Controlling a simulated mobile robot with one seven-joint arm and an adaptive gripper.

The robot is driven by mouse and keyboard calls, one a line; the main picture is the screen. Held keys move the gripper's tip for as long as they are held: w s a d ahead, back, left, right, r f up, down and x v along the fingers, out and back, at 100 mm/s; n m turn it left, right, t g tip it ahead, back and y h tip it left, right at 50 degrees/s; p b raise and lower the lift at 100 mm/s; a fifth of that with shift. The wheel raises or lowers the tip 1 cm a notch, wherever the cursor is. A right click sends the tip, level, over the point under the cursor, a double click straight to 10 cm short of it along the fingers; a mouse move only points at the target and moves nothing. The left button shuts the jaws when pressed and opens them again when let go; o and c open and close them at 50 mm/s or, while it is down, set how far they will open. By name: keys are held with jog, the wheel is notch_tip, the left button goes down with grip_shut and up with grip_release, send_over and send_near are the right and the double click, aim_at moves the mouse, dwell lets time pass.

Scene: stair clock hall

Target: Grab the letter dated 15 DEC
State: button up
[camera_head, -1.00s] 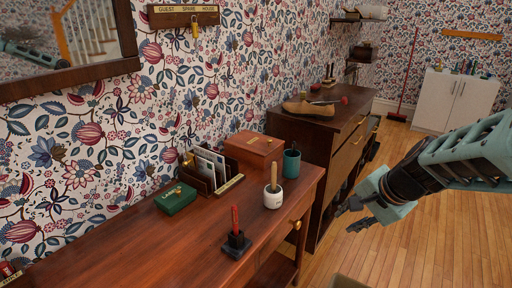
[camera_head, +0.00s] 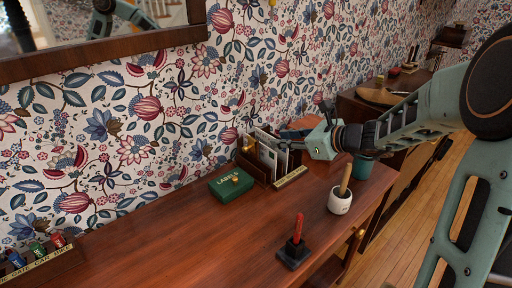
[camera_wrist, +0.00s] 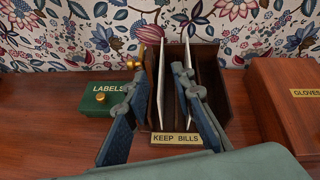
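A dark wooden letter rack (camera_head: 262,175) with a "KEEP BILLS" plate stands on the wooden dresser against the wall. In the wrist view, the rack (camera_wrist: 224,108) has one pale letter (camera_wrist: 161,88) seen edge-on in its left slot and another (camera_wrist: 190,62) farther right. In the head view, the letters (camera_head: 270,152) stand upright with small print. No date is legible, so I cannot tell which is 15 DEC. My gripper (camera_wrist: 160,78) is open, its fingers spread before and over the rack. It holds nothing visible. In the head view, my gripper (camera_head: 314,142) is at the rack's right side.
A green "LABELS" box (camera_head: 231,185) sits left of the rack. A "GLOVES" wooden box (camera_wrist: 286,100) stands close on the right. A white pot with a wooden handle (camera_head: 340,201) and a red stamp (camera_head: 294,249) stand in front.

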aim_at(271, 137)
jog(key=shift+w+a+f+m+t+b, duration=0.25)
jog(key=shift+w+a+f+m, duration=0.55)
jog(key=shift+w, duration=0.9)
jog(key=shift+w+a+f+m+t+b, duration=0.2)
jog(key=shift+w+a+f, duration=0.25)
jog(key=shift+w+f, duration=1)
jog(key=shift+w+a+f+m+t+b, duration=0.2)
jog(key=shift+w+a+f+m, duration=0.5)
jog(key=shift+w, duration=1.2)
jog(key=shift+d+f, duration=0.1)
grip_shut()
